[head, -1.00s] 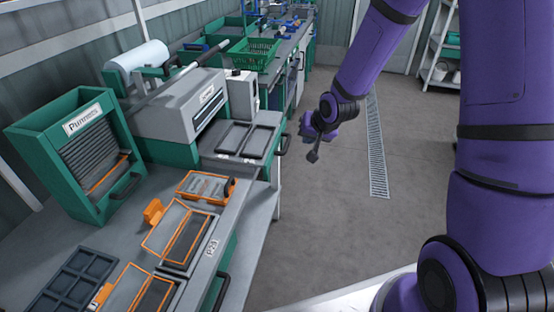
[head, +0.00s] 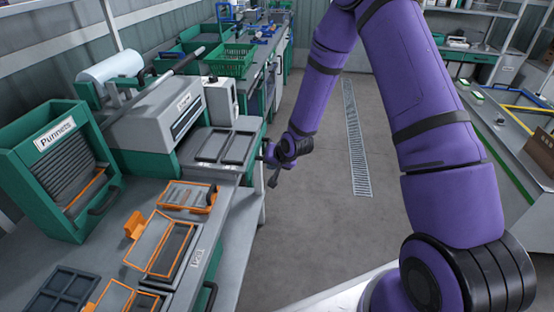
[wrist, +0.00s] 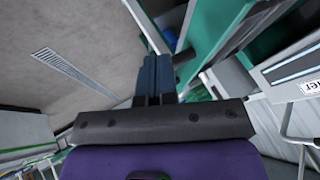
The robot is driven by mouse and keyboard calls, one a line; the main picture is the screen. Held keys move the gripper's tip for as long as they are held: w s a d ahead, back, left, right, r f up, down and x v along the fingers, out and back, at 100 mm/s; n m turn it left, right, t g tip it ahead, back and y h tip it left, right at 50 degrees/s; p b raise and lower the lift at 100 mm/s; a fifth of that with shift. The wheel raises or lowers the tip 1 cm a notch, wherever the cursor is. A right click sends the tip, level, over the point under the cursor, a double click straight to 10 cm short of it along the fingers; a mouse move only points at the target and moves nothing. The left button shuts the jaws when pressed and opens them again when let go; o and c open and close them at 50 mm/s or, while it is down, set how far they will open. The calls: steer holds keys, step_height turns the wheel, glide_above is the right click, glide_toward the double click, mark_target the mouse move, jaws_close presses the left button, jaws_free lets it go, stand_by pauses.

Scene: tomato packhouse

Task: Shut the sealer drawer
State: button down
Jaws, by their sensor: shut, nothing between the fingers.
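The sealer (head: 160,120) is a grey and green machine on the left bench, with a film roll on top. Its drawer (head: 228,147), a grey tray with two dark-rimmed cavities, stands out from the front towards the aisle, so it is open. My gripper (head: 270,156) is at the drawer's front end, on the aisle side, and hides most of the handle. In the wrist view its blue-grey fingers (wrist: 152,75) are shut with nothing between them, close beside a dark bar that looks like the handle. I cannot tell whether they touch. The sealer's labelled face (wrist: 308,88) shows at the right.
A green punnet dispenser (head: 58,165) and orange-framed trays (head: 160,245) stand on the near bench (head: 225,235). A green crate (head: 232,60) is farther back. The aisle floor with its drain grate (head: 355,140) is clear. Another bench (head: 515,150) stands at right.

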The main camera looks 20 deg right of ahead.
steer(key=w+a, duration=0.1)
steer(key=w+a+f, duration=0.1)
steer(key=w+a, duration=0.1)
steer(key=a, duration=0.1)
steer(key=shift+f, duration=0.3)
